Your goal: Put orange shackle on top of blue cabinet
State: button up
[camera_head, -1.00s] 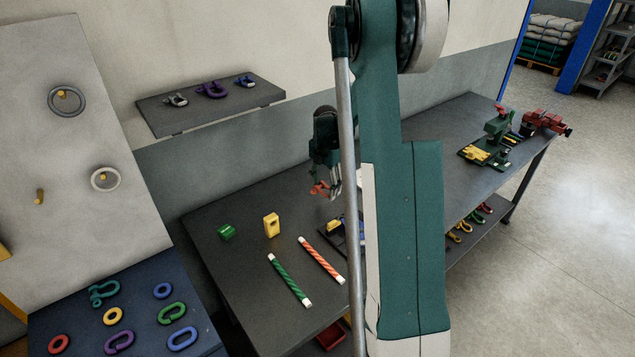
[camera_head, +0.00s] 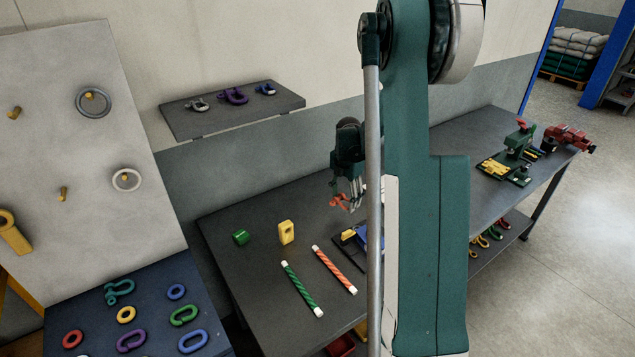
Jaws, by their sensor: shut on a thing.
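My gripper (camera_head: 347,199) is shut on the orange shackle (camera_head: 339,203). It holds the small shackle above the back of the dark workbench, left of my upright arm link. The shackle is small in view, and part of it is hidden by the fingers. At the lower left is a dark blue top (camera_head: 72,313) with several coloured shackles and rings on it. I cannot tell whether this is the blue cabinet, as only its top shows.
The workbench (camera_head: 232,270) bears a green block (camera_head: 241,237), a yellow block (camera_head: 286,232), a green striped rod (camera_head: 302,290) and an orange striped rod (camera_head: 334,270). A wall shelf (camera_head: 205,127) holds shackles. A pegboard (camera_head: 60,130) stands left. My arm hides the bench's middle.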

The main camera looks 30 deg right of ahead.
jog(key=shift+w+a, duration=0.1)
